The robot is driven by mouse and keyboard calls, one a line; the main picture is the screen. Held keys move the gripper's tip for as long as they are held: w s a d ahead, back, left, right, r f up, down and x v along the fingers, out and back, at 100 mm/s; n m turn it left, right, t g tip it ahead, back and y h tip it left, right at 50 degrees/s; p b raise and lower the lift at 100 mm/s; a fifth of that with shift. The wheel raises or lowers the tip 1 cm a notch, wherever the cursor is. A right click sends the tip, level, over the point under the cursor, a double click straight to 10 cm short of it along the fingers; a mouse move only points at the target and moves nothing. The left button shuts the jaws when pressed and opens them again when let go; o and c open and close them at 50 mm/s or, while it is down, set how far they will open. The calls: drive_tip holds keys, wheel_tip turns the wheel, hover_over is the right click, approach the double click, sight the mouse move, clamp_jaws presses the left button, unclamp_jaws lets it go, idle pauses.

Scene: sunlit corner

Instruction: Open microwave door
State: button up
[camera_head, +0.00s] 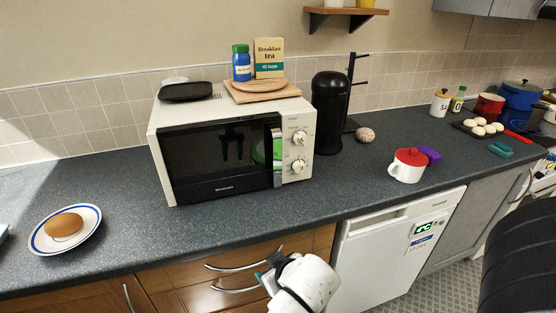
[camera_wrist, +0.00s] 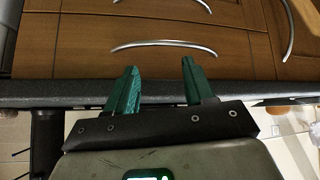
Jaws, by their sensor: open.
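The cream microwave (camera_head: 303,120) stands on the worktop in the head view. Its dark glass door (camera_head: 215,160) looks shut, with an upright silver handle (camera_head: 277,160) along the door's right edge, beside two knobs. My gripper (camera_head: 266,270) is low in front of the drawers, below the worktop edge and well apart from the microwave. In the wrist view, my gripper (camera_wrist: 158,75) has its two teal fingers spread, with nothing between them.
A black tray (camera_head: 187,92), a board, a blue jar and a tea box sit on the microwave. A plate (camera_head: 65,246) with a brown item is at left. Drawer handles (camera_wrist: 164,47) are near my fingers. A black coffee machine (camera_head: 330,112) stands right of the microwave. The worktop before the door is clear.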

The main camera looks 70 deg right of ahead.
drive_tip(key=w+d+r+m+t+h, duration=0.1)
drive_tip(key=d+r+m+t+h, duration=0.2)
drive_tip(key=d+r, duration=0.5)
drive_tip(key=m+t+h, duration=0.1)
drive_tip(key=t+h, duration=0.1)
drive_tip(key=h, duration=0.4)
approach(278, 155)
drive_tip(key=p+x, duration=0.1)
drive_tip(key=x, duration=0.6)
drive_tip(key=shift+d+r+p, duration=0.1)
drive_tip(key=shift+r+p, duration=0.05)
drive_tip(key=shift+p, duration=0.25)
drive_tip(key=shift+x, duration=0.85)
clamp_jaws()
